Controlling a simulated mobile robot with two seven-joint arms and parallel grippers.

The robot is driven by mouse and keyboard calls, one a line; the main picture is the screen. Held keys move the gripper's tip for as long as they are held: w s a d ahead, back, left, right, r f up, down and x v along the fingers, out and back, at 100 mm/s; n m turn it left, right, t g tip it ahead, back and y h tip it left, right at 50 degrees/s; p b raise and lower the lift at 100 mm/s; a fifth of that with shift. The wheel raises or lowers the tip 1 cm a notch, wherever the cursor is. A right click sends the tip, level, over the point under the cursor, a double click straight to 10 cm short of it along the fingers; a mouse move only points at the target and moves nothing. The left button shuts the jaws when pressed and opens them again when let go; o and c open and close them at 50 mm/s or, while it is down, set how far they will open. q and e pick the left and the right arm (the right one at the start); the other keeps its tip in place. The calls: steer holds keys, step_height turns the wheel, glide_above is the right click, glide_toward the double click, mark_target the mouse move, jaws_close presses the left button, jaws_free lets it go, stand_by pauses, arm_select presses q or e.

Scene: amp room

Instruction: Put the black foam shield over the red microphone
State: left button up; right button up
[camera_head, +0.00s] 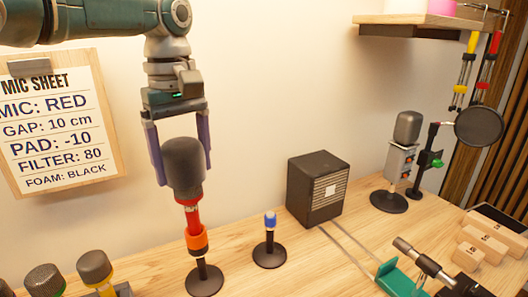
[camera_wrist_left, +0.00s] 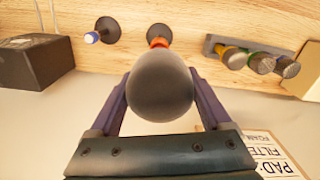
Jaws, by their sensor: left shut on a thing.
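The black foam shield (camera_head: 183,165) is dark grey and rounded. My left gripper (camera_head: 184,172) is shut on it, one purple finger on each side, pointing down. The red microphone (camera_head: 192,214) stands upright with an orange collar (camera_head: 196,240) on a round black base. The foam is directly above the red body, and its lower edge meets the microphone's upper part in the head view. The foam hides the microphone's top, so I cannot tell how far it sits over it. In the left wrist view the foam (camera_wrist_left: 160,88) covers most of the microphone. My right gripper is not in view.
A short blue-topped stand (camera_head: 269,240) and a black speaker box (camera_head: 318,188) are to the right. The mic sheet board (camera_head: 58,125) is on the wall. A teal holder (camera_head: 398,279) lies at lower right.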

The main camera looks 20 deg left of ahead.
mark_target(181, 142)
arm_select(q)
steer(key=shift+f+b, duration=1.45)
steer(key=shift+f, duration=0.8)
steer(key=o, duration=1.1)
steer(key=shift+r, duration=0.1)
steer(key=shift+w+r, duration=0.1)
steer(key=shift+r, duration=0.15)
step_height(181, 142, up, 9)
steer(key=shift+r, duration=0.15)
